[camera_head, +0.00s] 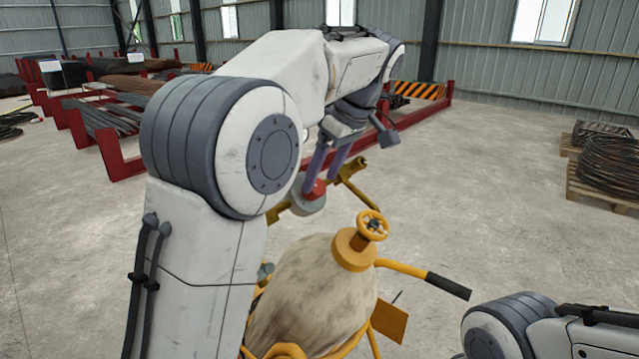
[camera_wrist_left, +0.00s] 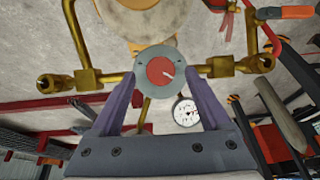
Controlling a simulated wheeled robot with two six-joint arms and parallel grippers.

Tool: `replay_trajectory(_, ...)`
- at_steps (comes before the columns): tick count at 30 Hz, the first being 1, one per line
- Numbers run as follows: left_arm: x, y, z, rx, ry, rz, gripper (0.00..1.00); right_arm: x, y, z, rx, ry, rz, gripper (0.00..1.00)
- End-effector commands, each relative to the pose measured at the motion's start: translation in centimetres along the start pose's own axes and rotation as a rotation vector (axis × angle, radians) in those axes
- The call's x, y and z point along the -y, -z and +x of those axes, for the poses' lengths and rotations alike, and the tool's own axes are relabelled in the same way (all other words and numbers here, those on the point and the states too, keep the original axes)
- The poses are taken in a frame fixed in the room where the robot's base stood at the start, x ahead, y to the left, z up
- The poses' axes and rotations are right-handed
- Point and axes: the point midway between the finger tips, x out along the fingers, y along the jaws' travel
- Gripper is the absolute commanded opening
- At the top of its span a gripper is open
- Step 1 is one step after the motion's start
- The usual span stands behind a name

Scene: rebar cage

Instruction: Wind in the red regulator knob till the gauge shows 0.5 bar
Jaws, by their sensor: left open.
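The red regulator knob (camera_wrist_left: 160,72) sits in a round grey housing, with a short white mark on its face pointing right and slightly down. It also shows in the head view (camera_head: 319,189), below my left wrist. My left gripper (camera_head: 324,172) is open, its two purple fingers reaching to either side of the housing in the wrist view; I cannot tell whether they touch it. My right gripper is out of view.
Brass valve fittings (camera_wrist_left: 85,80) flank the knob. A yellow-framed machine with a dusty rounded tank (camera_head: 315,290) and yellow handwheel (camera_head: 373,225) stands below, with a black-gripped handle (camera_head: 448,286). Red racks (camera_head: 120,160) stand behind.

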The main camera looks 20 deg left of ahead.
Motion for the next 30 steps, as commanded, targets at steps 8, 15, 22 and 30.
replay_trajectory(8,0.0,0.0,1.8,0.0,-0.001,0.001,0.8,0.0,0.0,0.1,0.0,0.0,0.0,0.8)
replay_trajectory(15,0.0,0.0,1.8,0.0,-0.001,0.001,0.69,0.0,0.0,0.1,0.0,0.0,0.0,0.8)
replay_trajectory(22,0.0,0.0,1.8,0.0,-0.001,0.002,0.0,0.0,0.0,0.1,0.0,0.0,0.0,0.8)
replay_trajectory(30,-0.2,0.2,1.1,-0.007,0.06,0.111,0.0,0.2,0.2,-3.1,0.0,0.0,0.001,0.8)
